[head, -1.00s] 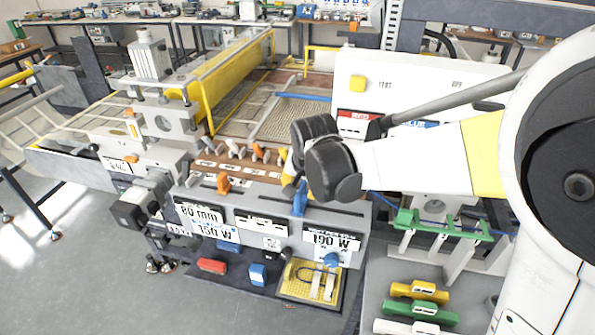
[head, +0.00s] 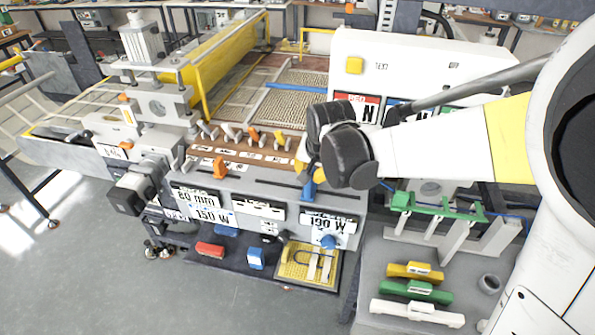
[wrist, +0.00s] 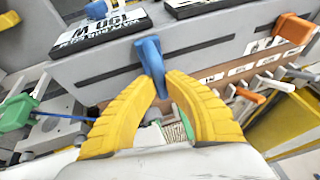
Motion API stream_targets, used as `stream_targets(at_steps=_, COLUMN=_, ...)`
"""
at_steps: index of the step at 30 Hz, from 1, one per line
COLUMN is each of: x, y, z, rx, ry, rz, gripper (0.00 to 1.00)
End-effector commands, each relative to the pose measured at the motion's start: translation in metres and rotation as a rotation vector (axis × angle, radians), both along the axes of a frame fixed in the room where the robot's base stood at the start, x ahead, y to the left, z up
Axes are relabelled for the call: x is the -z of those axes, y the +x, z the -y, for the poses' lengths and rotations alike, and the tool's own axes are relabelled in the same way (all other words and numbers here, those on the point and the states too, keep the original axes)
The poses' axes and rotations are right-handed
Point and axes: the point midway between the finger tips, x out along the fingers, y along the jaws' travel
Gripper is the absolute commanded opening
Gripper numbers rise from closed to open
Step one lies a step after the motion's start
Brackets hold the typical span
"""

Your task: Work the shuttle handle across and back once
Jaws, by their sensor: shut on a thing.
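The blue handle (head: 308,190) stands up from a slot in the grey front panel of the machine, near the panel's right end. In the wrist view the same handle (wrist: 150,60) shows between my two yellow fingers. My gripper (wrist: 154,82) is shut on it, with a fingertip on either side. In the head view my gripper (head: 304,160) is mostly hidden behind my dark wrist joint. An orange handle (head: 219,168) stands farther left on the panel.
Small levers (head: 252,135) line the brown strip behind the panel. A white control box (head: 400,70) stands behind my arm. A green rack (head: 435,207) is close on the right. Colored blocks (head: 415,270) lie on a grey table at lower right.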

Motion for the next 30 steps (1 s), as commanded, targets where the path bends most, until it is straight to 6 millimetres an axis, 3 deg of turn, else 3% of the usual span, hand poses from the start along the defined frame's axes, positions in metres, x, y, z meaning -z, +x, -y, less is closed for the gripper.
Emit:
stream_targets(at_steps=1, x=0.001, y=-0.006, z=0.019, rx=0.010, ry=-0.002, rz=-0.003, gripper=0.00)
stream_targets(at_steps=6, x=0.001, y=-0.022, z=0.066, rx=0.010, ry=-0.003, rz=-0.003, gripper=0.00)
stream_targets(at_steps=12, x=0.001, y=-0.034, z=0.101, rx=0.005, ry=-0.002, rz=-0.003, gripper=0.00)
stream_targets(at_steps=23, x=0.002, y=-0.036, z=0.107, rx=0.002, ry=-0.005, rz=-0.004, gripper=0.00)
stream_targets(at_steps=24, x=0.002, y=-0.037, z=0.107, rx=0.002, ry=-0.005, rz=-0.004, gripper=0.16)
stream_targets(at_steps=26, x=0.002, y=-0.037, z=0.107, rx=0.002, ry=-0.005, rz=-0.004, gripper=0.34)
stream_targets(at_steps=30, x=0.001, y=-0.036, z=0.106, rx=0.002, ry=-0.004, rz=-0.003, gripper=0.38)
